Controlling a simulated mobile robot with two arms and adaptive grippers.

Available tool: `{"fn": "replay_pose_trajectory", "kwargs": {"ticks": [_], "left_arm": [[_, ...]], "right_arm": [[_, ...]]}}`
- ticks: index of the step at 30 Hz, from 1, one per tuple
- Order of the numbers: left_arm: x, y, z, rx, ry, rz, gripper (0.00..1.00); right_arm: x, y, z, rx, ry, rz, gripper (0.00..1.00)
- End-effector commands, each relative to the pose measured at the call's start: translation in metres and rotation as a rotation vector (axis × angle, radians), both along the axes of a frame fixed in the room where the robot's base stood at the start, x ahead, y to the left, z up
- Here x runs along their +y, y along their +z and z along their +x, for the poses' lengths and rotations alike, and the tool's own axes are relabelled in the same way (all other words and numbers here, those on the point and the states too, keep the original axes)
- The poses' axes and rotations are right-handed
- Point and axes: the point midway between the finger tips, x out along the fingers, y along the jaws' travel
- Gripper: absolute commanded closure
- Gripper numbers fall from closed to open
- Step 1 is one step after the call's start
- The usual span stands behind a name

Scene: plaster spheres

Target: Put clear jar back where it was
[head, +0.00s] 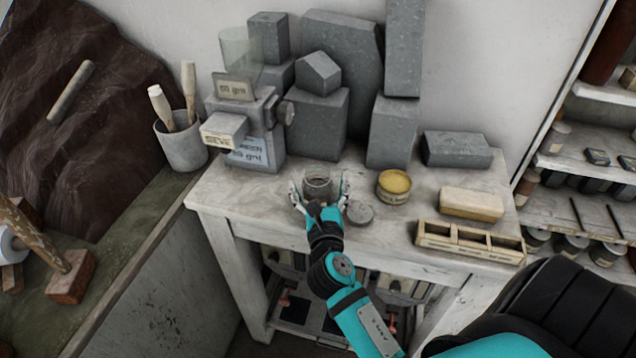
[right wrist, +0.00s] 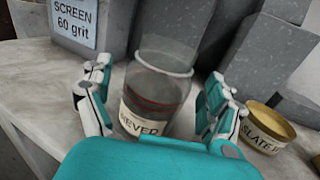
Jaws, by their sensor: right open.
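The clear jar (head: 318,184) stands upright on the worn white table (head: 250,205), in front of the grey stone blocks. In the right wrist view the jar (right wrist: 157,90) holds dark material and has a label reading about "SIEVED". My right gripper (head: 320,195) is open, with its fingers on either side of the jar; in the right wrist view the fingers (right wrist: 160,100) seem apart from the glass. A round grey lid (head: 360,213) lies on the table just right of the gripper. My left gripper is not in view.
A sieve machine (head: 240,130) stands left of the jar. A yellow-topped tin (head: 394,186) labelled "SLATE" in the wrist view, a pale block (head: 471,204) and a divided wooden box (head: 470,241) are to the right. Grey blocks (head: 320,120) crowd the back.

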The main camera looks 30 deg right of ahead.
Motion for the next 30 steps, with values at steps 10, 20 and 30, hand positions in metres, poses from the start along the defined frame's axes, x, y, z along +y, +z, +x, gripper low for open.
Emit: {"fn": "replay_pose_trajectory", "kwargs": {"ticks": [10,20,30], "left_arm": [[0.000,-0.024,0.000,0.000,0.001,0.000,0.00],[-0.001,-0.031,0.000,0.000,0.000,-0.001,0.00],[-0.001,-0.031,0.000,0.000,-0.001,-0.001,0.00]], "right_arm": [[0.035,-0.004,-0.067,0.002,-0.002,0.003,0.10],[0.048,0.000,-0.092,-0.001,-0.003,0.002,0.10],[0.048,0.000,-0.092,0.000,-0.002,0.001,0.10]]}}
